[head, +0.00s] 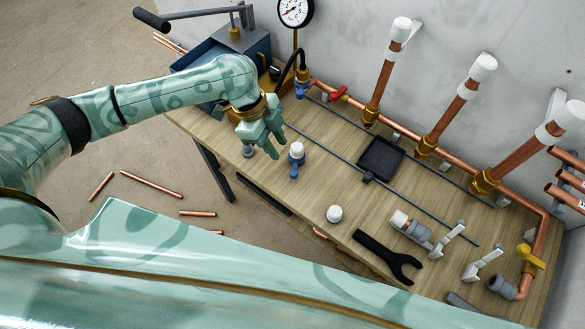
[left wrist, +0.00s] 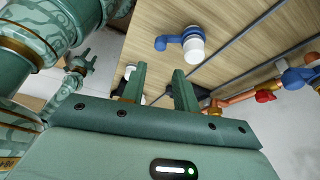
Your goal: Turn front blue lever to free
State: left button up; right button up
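A blue lever (head: 296,168) with a white-capped body stands near the front edge of the bench. It also shows in the left wrist view (left wrist: 165,42), beyond the fingers. A second blue lever (head: 301,90) sits farther back by the copper pipe. My left gripper (head: 264,140) is above the bench, left of the front blue lever and apart from it. In the left wrist view its two fingers (left wrist: 159,72) stand apart with nothing between them. My right gripper (left wrist: 84,62) seems to show small at the left of that view; its opening is unclear.
A red lever (head: 338,94) sits on the back pipe and a yellow one (head: 528,255) at the right. A black tray (head: 381,157), a white cap (head: 334,213) and a black wrench (head: 388,257) lie on the bench (head: 310,125). Upright copper pipes (head: 379,88) line the wall.

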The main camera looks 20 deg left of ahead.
aim_at(293, 172)
pick_arm(q)
jog(key=b+x, duration=0.2)
jog(key=x, duration=0.7)
jog(key=shift+f, duration=0.25)
jog(key=shift+d+f, duration=0.25)
jog(key=shift+f, duration=0.2)
grip_shut()
